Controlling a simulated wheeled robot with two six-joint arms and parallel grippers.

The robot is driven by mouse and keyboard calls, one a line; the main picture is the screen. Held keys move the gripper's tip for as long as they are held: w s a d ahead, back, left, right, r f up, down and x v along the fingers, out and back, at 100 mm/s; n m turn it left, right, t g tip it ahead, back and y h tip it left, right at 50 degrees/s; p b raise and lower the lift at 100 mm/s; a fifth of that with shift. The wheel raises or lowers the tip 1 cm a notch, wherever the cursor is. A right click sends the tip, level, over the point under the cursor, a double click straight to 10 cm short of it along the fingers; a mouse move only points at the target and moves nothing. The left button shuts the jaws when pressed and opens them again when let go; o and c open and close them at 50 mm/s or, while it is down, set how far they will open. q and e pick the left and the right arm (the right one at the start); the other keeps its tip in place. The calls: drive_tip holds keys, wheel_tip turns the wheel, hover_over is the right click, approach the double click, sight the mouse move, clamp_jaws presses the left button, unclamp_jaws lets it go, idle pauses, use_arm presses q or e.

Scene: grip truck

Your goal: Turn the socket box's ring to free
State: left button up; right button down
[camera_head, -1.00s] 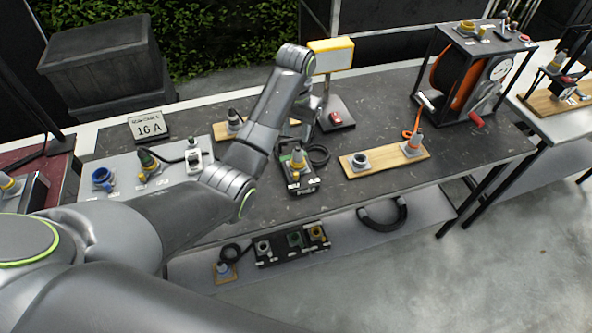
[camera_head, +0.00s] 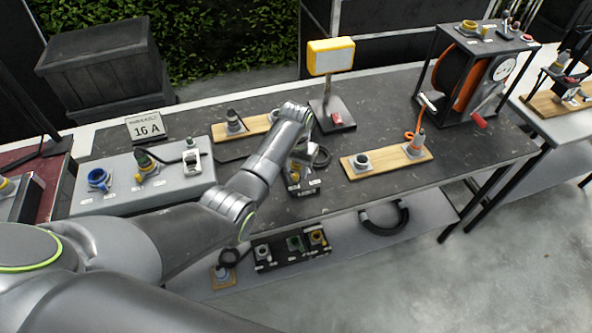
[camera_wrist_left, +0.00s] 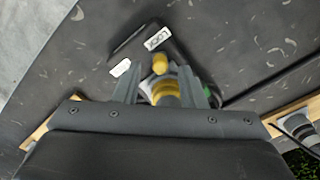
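The socket box (camera_head: 304,188) is a small black box on the dark table, partly covered by my left arm in the head view. In the left wrist view the box (camera_wrist_left: 148,47) carries a white label reading LOCK, a second white label, a yellow knob (camera_wrist_left: 160,63) and a yellow ring (camera_wrist_left: 163,90). My left gripper (camera_head: 301,158) is over the box. In the wrist view its two fingers (camera_wrist_left: 164,84) stand apart, one on each side of the ring, apparently with small gaps. The lower part of the ring is hidden by the gripper body. My right gripper is not in view.
A grey panel with sockets (camera_head: 125,200) and a 16 A sign (camera_head: 147,128) lie left. A wooden board (camera_head: 388,160) with fittings lies right of the box. A lamp (camera_head: 331,57) stands behind, a cable reel (camera_head: 462,75) far right. A black cable runs beside the box.

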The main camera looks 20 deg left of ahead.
use_arm(q)
drive_tip(key=shift+f, duration=0.95)
clamp_jaws()
